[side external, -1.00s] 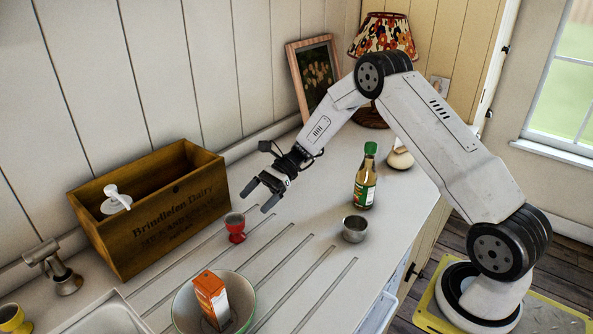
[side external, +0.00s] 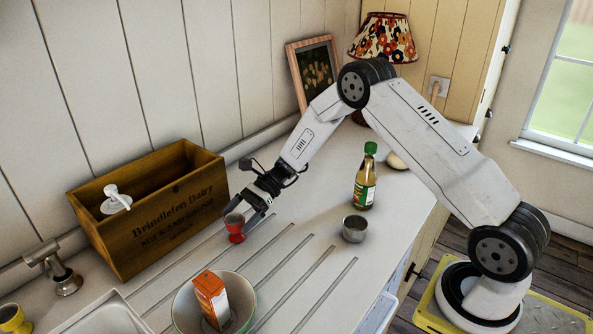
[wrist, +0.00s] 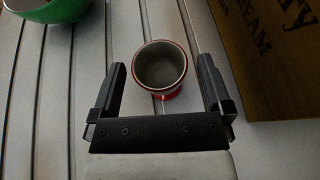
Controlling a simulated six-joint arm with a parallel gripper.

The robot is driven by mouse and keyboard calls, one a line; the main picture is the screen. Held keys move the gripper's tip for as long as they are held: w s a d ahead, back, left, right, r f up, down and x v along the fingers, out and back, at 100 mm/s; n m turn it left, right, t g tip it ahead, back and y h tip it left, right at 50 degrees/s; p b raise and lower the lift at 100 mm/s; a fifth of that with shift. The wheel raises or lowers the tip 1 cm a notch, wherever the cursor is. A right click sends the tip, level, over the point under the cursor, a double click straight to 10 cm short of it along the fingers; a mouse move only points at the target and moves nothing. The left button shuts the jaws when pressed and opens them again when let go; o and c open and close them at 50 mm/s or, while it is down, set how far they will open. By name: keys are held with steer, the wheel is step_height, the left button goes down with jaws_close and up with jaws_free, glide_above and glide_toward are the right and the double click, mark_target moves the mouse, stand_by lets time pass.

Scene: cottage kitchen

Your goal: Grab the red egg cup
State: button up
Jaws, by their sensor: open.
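The red egg cup (side external: 235,229) stands upright on the grooved white counter, in front of the wooden crate. In the wrist view the egg cup (wrist: 161,72) shows its grey inside and red rim, ahead of and between the two fingers. My gripper (side external: 246,212) is open and low beside the cup in the side view. In the wrist view my gripper's fingers (wrist: 160,78) stand apart, one on each side of the cup, with a gap visible on both sides. Nothing is held. I cannot tell how far the fingertips reach down beside the cup.
The wooden crate (side external: 172,232) stands close behind the cup. A bowl (side external: 182,311) with an orange carton (side external: 211,298) is in front. A small metal cup (side external: 354,229) and a green-capped bottle (side external: 366,178) stand to the right. The counter between is clear.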

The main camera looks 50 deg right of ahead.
steer(key=shift+x, duration=0.8)
steer(key=c, duration=1.2)
steer(key=shift+r, duration=0.15)
steer(key=shift+r, duration=0.75)
steer(key=s+d+r, duration=0.1)
steer(key=s+r, duration=1)
steer(key=s, duration=0.3)
steer(key=shift+d+r, duration=0.15)
steer(key=shift+d, duration=0.1)
